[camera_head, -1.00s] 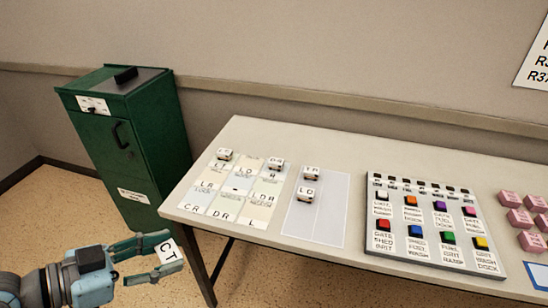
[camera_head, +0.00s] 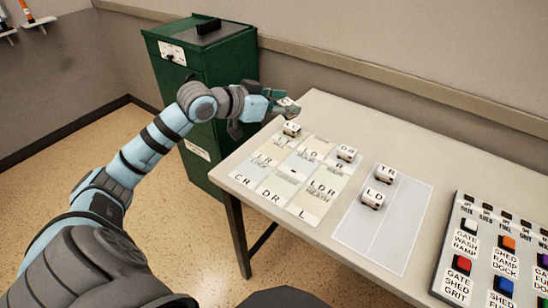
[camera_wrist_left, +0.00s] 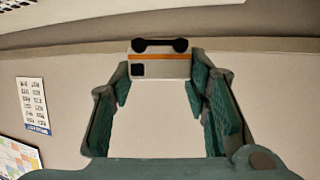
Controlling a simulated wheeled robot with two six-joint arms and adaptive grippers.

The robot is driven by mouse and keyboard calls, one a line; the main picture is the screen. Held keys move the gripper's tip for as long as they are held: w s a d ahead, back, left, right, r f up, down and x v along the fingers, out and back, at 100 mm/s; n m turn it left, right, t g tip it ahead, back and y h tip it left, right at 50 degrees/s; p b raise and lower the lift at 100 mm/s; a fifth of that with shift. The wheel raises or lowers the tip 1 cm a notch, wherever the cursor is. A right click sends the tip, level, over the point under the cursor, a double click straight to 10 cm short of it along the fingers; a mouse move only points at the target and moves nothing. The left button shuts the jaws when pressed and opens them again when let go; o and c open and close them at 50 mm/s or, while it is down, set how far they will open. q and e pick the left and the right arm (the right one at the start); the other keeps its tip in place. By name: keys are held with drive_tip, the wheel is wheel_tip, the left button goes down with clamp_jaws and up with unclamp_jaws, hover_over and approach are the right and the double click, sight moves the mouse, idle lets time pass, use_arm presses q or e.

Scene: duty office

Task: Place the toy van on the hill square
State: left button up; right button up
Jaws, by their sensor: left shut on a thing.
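My left gripper (camera_head: 281,104) is raised beyond the back left corner of the table. It is shut on a toy van (camera_wrist_left: 160,66), white with an orange stripe and dark wheels. In the left wrist view the van sits between the fingertips; in the head view it is small and partly covered by the fingers. A board of pale lettered squares (camera_head: 265,178) lies on the table's left part, below and right of the gripper. My right gripper is not in view.
Lettered vans stand on the board, one at its back left (camera_head: 291,129) and one at its right edge (camera_head: 347,153). Two more, TR (camera_head: 385,174) and LD (camera_head: 372,199), stand on a grey pad (camera_head: 375,235). A button panel (camera_head: 480,252) lies right; a green cabinet (camera_head: 205,75) stands behind.

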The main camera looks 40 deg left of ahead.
sight(271, 153)
use_arm(q)
drive_tip(key=w+a+n+y+b, duration=0.1)
drive_tip(key=w+a+n+y, duration=0.25)
drive_tip(key=a, duration=0.25)
drive_tip(key=shift+t+y, duration=0.25)
drive_tip(key=shift+t, duration=0.05)
drive_tip(key=f+b, duration=0.3)
drive_tip(key=f, duration=0.6)
drive_tip(key=f+b, duration=0.3)
drive_tip(key=f, duration=0.6)
drive_tip(key=shift+s+a+f+b, duration=0.15)
drive_tip(key=shift+a+f+b, duration=0.05)
drive_tip(key=shift+f+b, duration=0.1)
drive_tip(key=shift+r, duration=0.1)
drive_tip(key=o, duration=1)
drive_tip(key=shift+o, duration=0.6)
